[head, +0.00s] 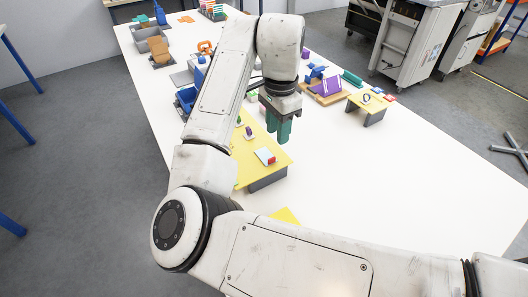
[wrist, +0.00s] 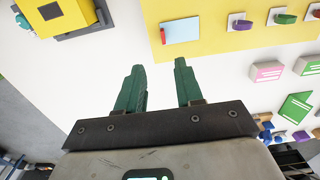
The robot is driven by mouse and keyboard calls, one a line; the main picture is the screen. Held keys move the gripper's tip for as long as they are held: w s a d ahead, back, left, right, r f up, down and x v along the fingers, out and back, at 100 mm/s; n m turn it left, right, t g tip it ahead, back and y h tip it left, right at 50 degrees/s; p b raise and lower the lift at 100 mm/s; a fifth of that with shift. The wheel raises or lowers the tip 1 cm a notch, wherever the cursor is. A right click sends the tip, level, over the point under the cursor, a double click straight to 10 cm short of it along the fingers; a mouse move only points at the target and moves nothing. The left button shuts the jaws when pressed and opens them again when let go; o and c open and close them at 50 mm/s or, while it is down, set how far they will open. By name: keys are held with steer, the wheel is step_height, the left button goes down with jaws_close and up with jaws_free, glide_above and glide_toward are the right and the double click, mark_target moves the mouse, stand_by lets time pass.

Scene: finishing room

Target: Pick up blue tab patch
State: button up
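My gripper (head: 278,135) hangs above the table near the yellow board (head: 243,170). Its two green fingers stand apart with nothing between them in the wrist view (wrist: 158,66). Small patches with raised tabs lie on the yellow board. The nearest is a pale blue patch with a red edge (wrist: 182,32), ahead of the fingertips; it also shows in the head view (head: 265,157). Beyond it are a patch with a purple tab (wrist: 240,23) and one with a green tab (wrist: 285,18).
A second yellow piece (wrist: 52,20) lies apart on the upper left. Pink and green blocks (wrist: 295,106) stand right of the fingers. A small yellow-topped stand (head: 370,103) and a purple item on a wooden base (head: 327,88) are further right. The white table's right side is clear.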

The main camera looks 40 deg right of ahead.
mark_target(274, 157)
steer(key=f, duration=0.3)
steer(key=f+p, duration=0.1)
steer(key=f, duration=0.2)
steer(key=f+p, duration=0.1)
steer(key=f, duration=0.2)
steer(key=shift+w+f, duration=0.15)
steer(key=shift+w, duration=0.2)
jaws_close()
